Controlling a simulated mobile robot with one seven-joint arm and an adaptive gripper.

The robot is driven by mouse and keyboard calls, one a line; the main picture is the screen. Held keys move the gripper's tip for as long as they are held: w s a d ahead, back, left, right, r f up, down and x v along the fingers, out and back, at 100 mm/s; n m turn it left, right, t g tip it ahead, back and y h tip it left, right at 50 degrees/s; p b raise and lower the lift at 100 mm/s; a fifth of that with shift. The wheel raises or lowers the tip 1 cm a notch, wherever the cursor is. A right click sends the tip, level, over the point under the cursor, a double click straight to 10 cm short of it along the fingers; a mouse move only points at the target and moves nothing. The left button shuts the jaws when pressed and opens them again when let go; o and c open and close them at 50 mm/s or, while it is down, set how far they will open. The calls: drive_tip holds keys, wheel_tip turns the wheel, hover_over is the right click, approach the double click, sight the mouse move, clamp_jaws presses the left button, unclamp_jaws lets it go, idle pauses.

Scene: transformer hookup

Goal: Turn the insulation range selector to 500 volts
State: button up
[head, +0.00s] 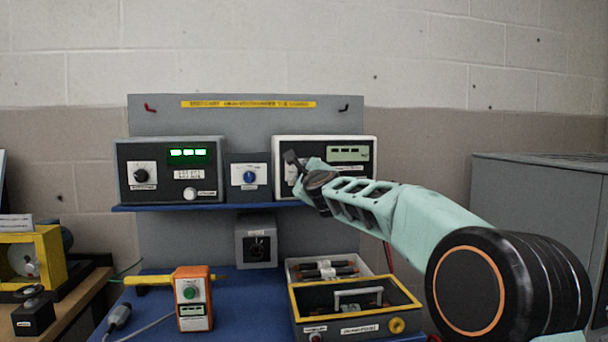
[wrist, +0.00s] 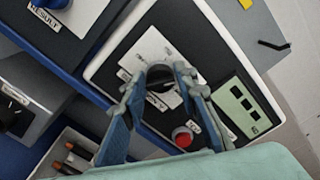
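The insulation tester is the white-framed black instrument (head: 352,177) at the right of the blue shelf. In the wrist view its white dial plate (wrist: 150,50) carries a dark round selector knob (wrist: 160,78). My gripper (head: 296,165) is in front of the left part of this instrument and hides most of the dial in the head view. In the wrist view my gripper (wrist: 161,84) has one finger on either side of the knob. Whether the fingers press on it is unclear. The dial markings and pointer are too small or covered to read.
A red button (wrist: 183,137) and a greenish display (wrist: 240,105) sit close to my fingers. The left instrument (head: 170,170) and a blue-knob box (head: 249,176) share the shelf. Below are an orange meter (head: 193,312) and an open yellow-rimmed case (head: 345,328).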

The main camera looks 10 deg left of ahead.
drive_tip(key=shift+o, duration=1.4)
drive_tip(key=v, duration=1.2)
